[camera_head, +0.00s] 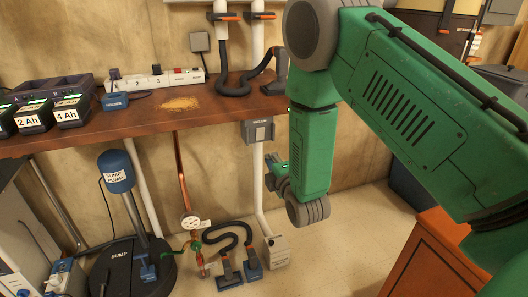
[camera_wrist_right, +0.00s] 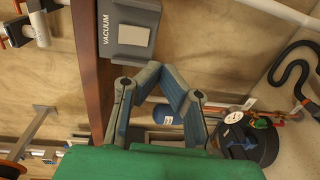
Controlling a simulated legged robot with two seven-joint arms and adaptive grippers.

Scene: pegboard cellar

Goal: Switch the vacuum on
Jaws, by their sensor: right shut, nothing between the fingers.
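The vacuum switch (camera_head: 258,132) is a grey box under the front edge of the wooden bench, with a white pipe running down from it. In the right wrist view the box (camera_wrist_right: 130,28), lettered VACUUM, shows at the top with a pale square plate on its face. My right gripper (camera_wrist_right: 160,72) is shut and empty. Its fingertips are close to the box in that picture, but I cannot tell whether they touch it. In the head view the gripper (camera_head: 273,178) is small and partly hidden by my green arm, below and right of the box. My left gripper is not in view.
The wooden bench (camera_head: 140,125) holds a power strip (camera_head: 155,80), battery chargers (camera_head: 50,103), sawdust (camera_head: 180,103) and a grey hose (camera_head: 235,90). Below stand a sump pump (camera_head: 118,180) and another hose (camera_head: 235,235). An orange cabinet (camera_head: 440,255) is at lower right. The floor between is open.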

